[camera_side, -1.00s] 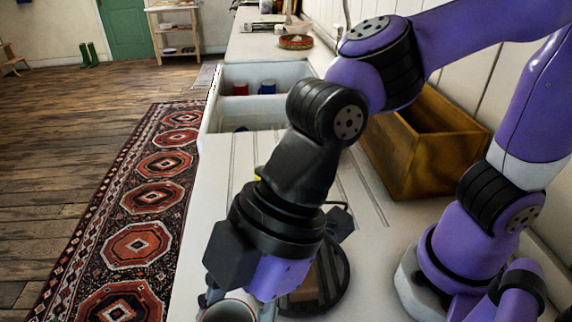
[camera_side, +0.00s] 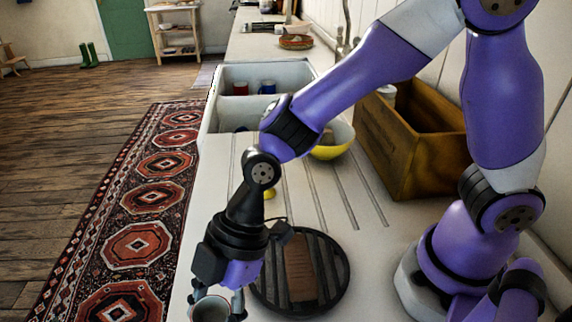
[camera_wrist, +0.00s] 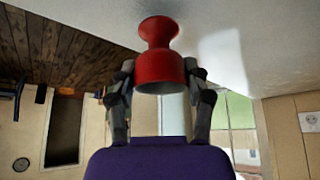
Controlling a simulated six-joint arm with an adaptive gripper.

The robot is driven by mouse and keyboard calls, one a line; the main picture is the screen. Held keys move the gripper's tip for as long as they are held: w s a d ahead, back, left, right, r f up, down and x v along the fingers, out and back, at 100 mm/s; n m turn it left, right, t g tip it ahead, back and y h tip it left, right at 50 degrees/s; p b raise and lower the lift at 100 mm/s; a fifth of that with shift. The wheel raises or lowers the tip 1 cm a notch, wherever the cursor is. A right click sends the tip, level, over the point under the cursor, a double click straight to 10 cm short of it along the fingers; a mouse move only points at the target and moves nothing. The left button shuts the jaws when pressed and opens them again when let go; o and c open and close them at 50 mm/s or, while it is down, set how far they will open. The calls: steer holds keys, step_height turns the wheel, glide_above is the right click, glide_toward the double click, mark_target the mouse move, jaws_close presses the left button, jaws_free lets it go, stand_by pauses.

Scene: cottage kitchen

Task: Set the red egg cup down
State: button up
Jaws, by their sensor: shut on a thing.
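The red egg cup (camera_wrist: 160,68) is held between the two fingers of my gripper (camera_wrist: 160,88) in the wrist view. The fingers are shut on the cup's bowl, one on each side. Its narrow waist and foot point to the top of that picture, toward the pale counter; I cannot tell whether the foot touches it. In the side view my gripper (camera_side: 216,300) is at the bottom edge, over the counter's front left part, and the cup's round opening (camera_side: 210,309) shows between the fingers, partly cut off by the frame.
The sink (camera_side: 222,115) holds cups. The counter (camera_side: 215,190) left of the drain grooves is clear.

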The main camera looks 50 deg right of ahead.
steer(key=shift+f, duration=1.05)
steer(key=shift+f, duration=0.15)
steer(key=o, duration=1.2)
